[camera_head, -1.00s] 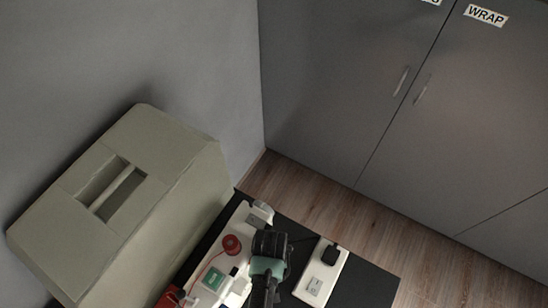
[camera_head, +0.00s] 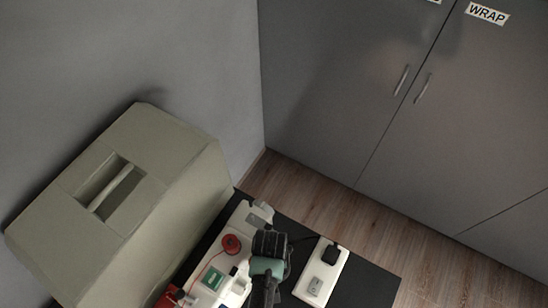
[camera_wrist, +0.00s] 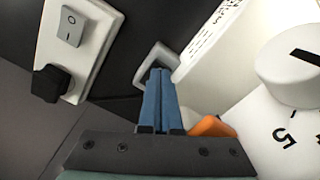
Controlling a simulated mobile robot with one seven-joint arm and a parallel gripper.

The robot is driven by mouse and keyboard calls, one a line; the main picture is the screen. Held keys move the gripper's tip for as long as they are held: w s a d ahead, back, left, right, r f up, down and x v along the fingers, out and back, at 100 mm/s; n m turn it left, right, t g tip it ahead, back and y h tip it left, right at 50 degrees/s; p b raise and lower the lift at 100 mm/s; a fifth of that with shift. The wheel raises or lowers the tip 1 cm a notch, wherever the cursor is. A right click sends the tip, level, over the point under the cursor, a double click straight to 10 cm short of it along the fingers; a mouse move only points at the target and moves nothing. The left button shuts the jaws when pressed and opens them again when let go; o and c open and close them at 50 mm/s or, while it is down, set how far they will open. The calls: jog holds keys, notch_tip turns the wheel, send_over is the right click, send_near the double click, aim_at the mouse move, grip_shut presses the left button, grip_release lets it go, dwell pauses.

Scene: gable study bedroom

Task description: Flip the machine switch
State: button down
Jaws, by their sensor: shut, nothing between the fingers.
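A grey rocker switch (camera_wrist: 72,24) marked O and I sits on a white block (camera_wrist: 100,42) at the upper left of the wrist view. In the head view the rocker (camera_head: 316,284) is on the white block (camera_head: 333,272) right of my gripper (camera_head: 268,262). My gripper's blue fingers (camera_wrist: 159,76) are together and empty, apart from the rocker and to its right in the wrist view. The white machine (camera_wrist: 215,65) is right of the fingers, with a numbered dial (camera_wrist: 290,75). The rocker's tilt is hard to tell.
A black plug (camera_wrist: 48,84) sits on the block beside the rocker. A grey loop (camera_wrist: 154,58) is close to the fingertips. An orange part (camera_wrist: 210,126) is by the machine. A beige case (camera_head: 150,170) stands left; grey cabinets (camera_head: 350,90) stand behind.

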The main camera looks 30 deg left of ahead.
jog(key=shift+f+b, duration=0.4)
jog(key=shift+f, duration=0.2)
jog(key=shift+r, duration=0.2)
notch_tip(320, 180, up, 7)
jog(key=p, duration=0.7)
jog(key=shift+f, duration=0.1)
jog(key=shift+d, duration=0.1)
dwell(0.6)
